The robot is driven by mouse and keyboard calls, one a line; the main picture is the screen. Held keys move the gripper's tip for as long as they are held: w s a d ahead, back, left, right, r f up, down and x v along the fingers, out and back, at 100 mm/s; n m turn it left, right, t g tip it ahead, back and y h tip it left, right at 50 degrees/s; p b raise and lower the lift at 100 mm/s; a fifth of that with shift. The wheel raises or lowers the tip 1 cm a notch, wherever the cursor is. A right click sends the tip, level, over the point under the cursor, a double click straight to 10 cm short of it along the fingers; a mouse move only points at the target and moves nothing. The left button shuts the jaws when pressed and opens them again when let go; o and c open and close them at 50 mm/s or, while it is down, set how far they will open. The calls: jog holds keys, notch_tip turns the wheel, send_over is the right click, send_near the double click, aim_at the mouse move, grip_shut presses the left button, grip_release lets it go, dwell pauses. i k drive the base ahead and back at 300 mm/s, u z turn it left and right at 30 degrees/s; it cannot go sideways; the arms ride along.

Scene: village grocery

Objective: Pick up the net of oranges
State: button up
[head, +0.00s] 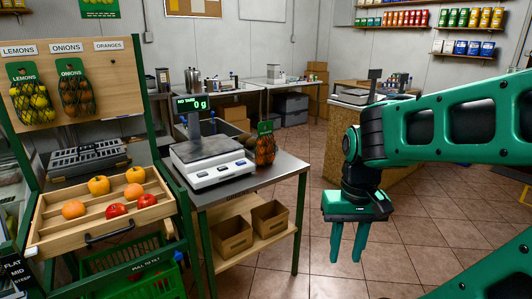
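The net of oranges (265,150) stands on the grey metal table (290,172), just right of the scale. It is a dark net with orange fruit showing through and a green tag on top. My gripper (346,258) hangs to the right of the table, in front of it, with its green fingers pointing down. The fingers are apart with nothing between them. The gripper is clear of the net.
A white scale (213,168) reading 0 g fills the table's left part. Nets of lemons (32,103) and onions (77,97) hang on the board; the space under its ORANGES label is empty. A wooden fruit tray (52,243) is at left. Open floor lies right of the table.

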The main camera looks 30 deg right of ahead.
aim_at(264, 148)
jog(key=u, duration=0.05)
jog(key=i, duration=1.5)
jog(key=z, duration=0.05)
